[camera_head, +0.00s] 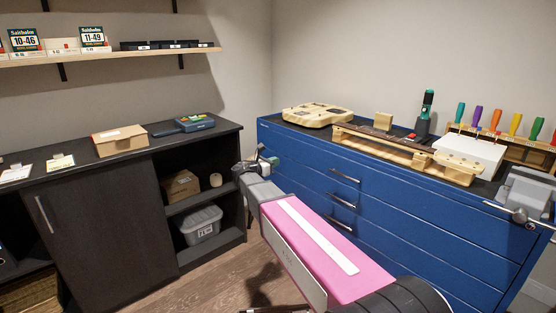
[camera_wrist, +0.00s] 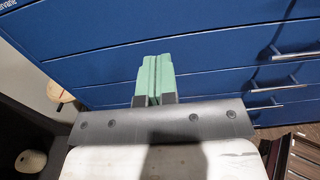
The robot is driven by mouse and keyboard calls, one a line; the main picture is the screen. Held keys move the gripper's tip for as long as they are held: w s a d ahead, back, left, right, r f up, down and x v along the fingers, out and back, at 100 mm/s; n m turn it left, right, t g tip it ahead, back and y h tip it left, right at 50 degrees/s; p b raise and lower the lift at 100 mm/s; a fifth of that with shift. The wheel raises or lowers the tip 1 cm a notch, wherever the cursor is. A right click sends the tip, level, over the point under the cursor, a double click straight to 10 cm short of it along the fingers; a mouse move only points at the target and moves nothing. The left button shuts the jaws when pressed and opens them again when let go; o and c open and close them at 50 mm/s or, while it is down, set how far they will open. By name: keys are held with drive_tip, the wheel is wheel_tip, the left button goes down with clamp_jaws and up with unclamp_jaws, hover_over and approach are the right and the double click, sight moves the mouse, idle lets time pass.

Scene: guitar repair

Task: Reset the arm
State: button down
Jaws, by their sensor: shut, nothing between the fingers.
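My arm reaches out from the lower right in the head view, with a pink link. My gripper (camera_head: 262,160) is at its far end, in front of the left end of the blue drawer cabinet (camera_head: 300,156). In the wrist view my gripper (camera_wrist: 154,78) shows two green fingers pressed together with nothing between them. The blue drawer fronts (camera_wrist: 225,65) fill the view beyond the fingers. I cannot tell the exact gap between the fingertips and the cabinet.
On the cabinet lie a wooden guitar body (camera_head: 317,115), a neck in a wooden cradle (camera_head: 400,150), a white box (camera_head: 470,155), screwdrivers (camera_head: 496,120) and a grey vise (camera_head: 527,190). A dark cabinet (camera_head: 105,235) with a cardboard box (camera_head: 119,140) stands left. Floor (camera_head: 235,285) shows between them.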

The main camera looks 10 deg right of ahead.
drive_tip(key=s+d+f+m+g+y, duration=0.3)
drive_tip(key=s+d+f+m, duration=0.1)
drive_tip(key=s+f+m, duration=0.25)
drive_tip(key=s+d+f+m+g+y, duration=0.3)
drive_tip(key=s+d+f+m+g, duration=0.15)
drive_tip(key=s+f, duration=0.35)
drive_tip(key=s+a+f+m+g+y, duration=0.1)
drive_tip(key=s+f+m+y, duration=0.3)
drive_tip(key=s+m, duration=0.2)
drive_tip(key=s+a+f+m+g+y, duration=0.1)
drive_tip(key=s+f+m+y, duration=0.3)
drive_tip(key=s+m, duration=0.3)
drive_tip(key=shift+s+a+f+m+y, duration=0.15)
drive_tip(key=shift+s+f+m+y, duration=0.15)
drive_tip(key=shift+s+y, duration=0.35)
drive_tip(key=shift+s+g, duration=0.1)
drive_tip(key=shift+g, duration=0.15)
